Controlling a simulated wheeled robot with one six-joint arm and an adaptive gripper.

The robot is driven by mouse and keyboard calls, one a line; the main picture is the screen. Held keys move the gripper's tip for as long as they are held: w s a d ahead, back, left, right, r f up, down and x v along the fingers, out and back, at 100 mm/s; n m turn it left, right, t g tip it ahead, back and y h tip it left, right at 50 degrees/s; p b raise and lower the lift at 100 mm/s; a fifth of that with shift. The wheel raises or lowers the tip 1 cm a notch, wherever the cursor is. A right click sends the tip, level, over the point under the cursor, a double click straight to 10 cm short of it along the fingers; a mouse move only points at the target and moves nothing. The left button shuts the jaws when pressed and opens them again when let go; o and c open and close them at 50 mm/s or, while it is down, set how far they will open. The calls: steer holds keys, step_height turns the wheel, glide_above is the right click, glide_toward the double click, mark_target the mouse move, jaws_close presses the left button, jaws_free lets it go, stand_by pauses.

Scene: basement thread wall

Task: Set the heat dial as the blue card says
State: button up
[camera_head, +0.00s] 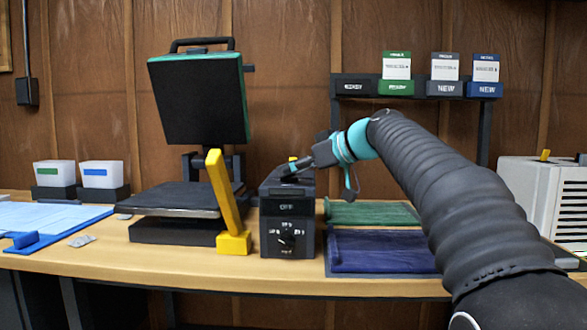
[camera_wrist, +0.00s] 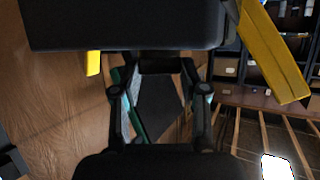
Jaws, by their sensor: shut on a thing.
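The heat dial (camera_head: 287,240) is a small dark knob with a pale pointer on the front of a black control box (camera_head: 271,229). Small white marks surround it, too small to read surely. A display above it reads OFF (camera_head: 287,207). The blue card (camera_head: 486,69) is white with a blue top strip and stands in a blue holder marked NEW at the back right; its text is unreadable. My gripper (camera_head: 292,170) is at the box's top, above the dial. In the wrist view my gripper (camera_wrist: 160,74) is shut on a dark part whose shape is mostly hidden.
The open heat press (camera_head: 175,200) with its yellow handle (camera_head: 222,195) stands left of the box. Green cloth (camera_head: 370,212) and navy cloth (camera_head: 380,252) lie to the right. Green and grey cards stand beside the blue one. The bench in front of the box is clear.

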steer(key=shift+s+a+f+m+t+h+b, duration=0.1)
steer(key=shift+s+m+t+h+b, duration=0.05)
steer(key=shift+m+t+h+b, duration=0.4)
steer(key=shift+s+a+m+t+h+b, duration=0.1)
steer(key=shift+m+t+h+b, duration=0.25)
steer(key=shift+m+t, duration=0.3)
steer(key=shift+m+t+h+p, duration=0.4)
steer(key=shift+m+t+h, duration=0.4)
steer(key=shift+m+h, duration=0.7)
steer(key=shift+m, duration=0.1)
steer(key=shift+m+t+h+p, duration=0.3)
steer(key=shift+t+p, duration=0.1)
steer(key=o, duration=1.1)
steer(key=shift+o, duration=0.2)
steer(key=shift+s, duration=0.1)
steer(key=v, duration=1.2)
